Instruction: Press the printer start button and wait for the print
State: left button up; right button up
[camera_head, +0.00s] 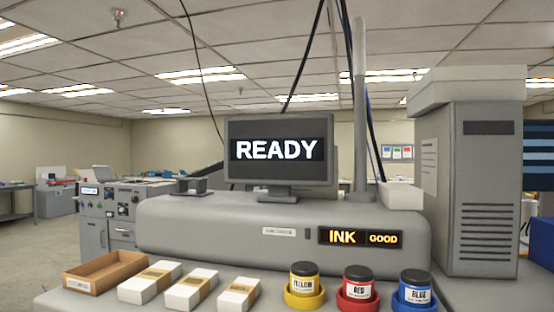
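The printer (200,234) is a long grey rounded machine in the middle of the view. A monitor (278,176) on a stand on top of it reads "READY". A panel (359,237) on its front right reads "INK GOOD" in yellow letters. A small dark upright shape (307,233) sits on the front between a pale label (280,231) and the panel; I cannot tell whether it is a button. No start button can be made out clearly. Neither of my grippers is in view.
A cardboard tray (90,286), several white boxes with brown bands (150,282), and yellow (304,298), red (358,303) and blue (414,307) holders with ink jars line the front shelf. A tall grey cabinet (463,185) stands right. Open floor lies left.

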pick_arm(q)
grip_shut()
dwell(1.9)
